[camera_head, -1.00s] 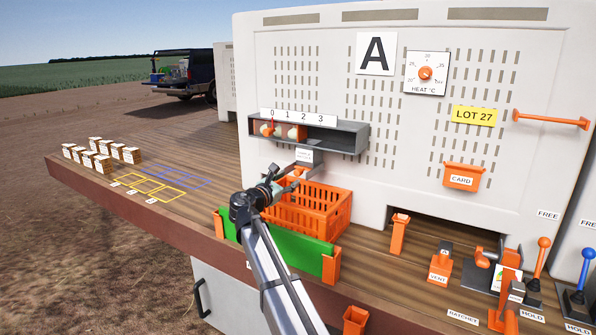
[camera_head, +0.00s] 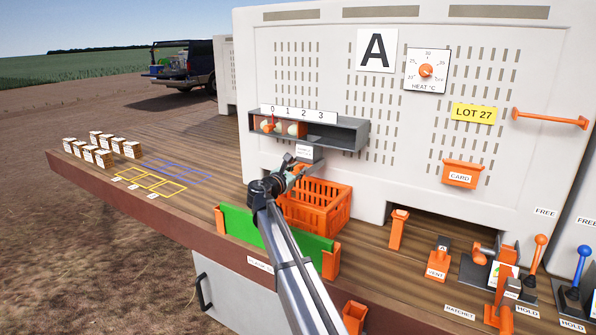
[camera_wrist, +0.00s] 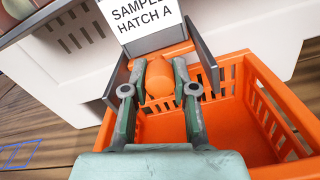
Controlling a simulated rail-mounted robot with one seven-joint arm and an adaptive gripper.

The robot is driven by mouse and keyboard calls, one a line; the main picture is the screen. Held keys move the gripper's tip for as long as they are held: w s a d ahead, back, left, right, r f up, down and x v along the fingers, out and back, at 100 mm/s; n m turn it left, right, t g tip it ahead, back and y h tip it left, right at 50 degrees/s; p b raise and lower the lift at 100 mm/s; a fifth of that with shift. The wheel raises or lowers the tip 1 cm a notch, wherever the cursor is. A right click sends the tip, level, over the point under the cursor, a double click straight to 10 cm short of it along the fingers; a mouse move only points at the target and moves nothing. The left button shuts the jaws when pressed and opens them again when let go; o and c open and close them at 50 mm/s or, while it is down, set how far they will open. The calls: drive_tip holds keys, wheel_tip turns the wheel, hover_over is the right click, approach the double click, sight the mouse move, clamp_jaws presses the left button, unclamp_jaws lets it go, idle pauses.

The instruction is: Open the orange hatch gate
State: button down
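The "SAMPLE HATCH A" chute (camera_wrist: 160,45) fills the top middle of the wrist view, with grey side walls and an orange gate (camera_wrist: 165,54) under its label. An orange knob (camera_wrist: 160,78) sticks out from the gate toward me. My gripper (camera_wrist: 160,68) has its two fingers on either side of the knob, very close to it. I cannot tell whether they press on it. In the head view my gripper (camera_head: 298,172) is at the chute's mouth, below the white label (camera_head: 304,152), and mostly hides the gate.
An orange crate (camera_head: 330,205) stands right below the chute; it also shows in the wrist view (camera_wrist: 285,100). A grey shelf (camera_head: 348,134) numbered 0 to 3 holds onions above. A green panel (camera_head: 245,225) stands in front of the crate. Orange levers (camera_head: 500,275) are far right.

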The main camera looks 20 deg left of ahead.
drive_tip(key=s, duration=0.5)
drive_tip(key=s+a, duration=0.1)
drive_tip(key=s, duration=0.1)
drive_tip(key=shift+s+a+b, duration=0.1)
drive_tip(key=shift+s+b, duration=0.05)
drive_tip(key=shift+b, duration=0.25)
drive_tip(key=c, duration=0.9)
unclamp_jaws()
drive_tip(key=s+a, duration=0.2)
drive_tip(key=s, duration=0.9)
drive_tip(key=shift+s, duration=0.3)
drive_tip(key=shift+d+f, duration=0.1)
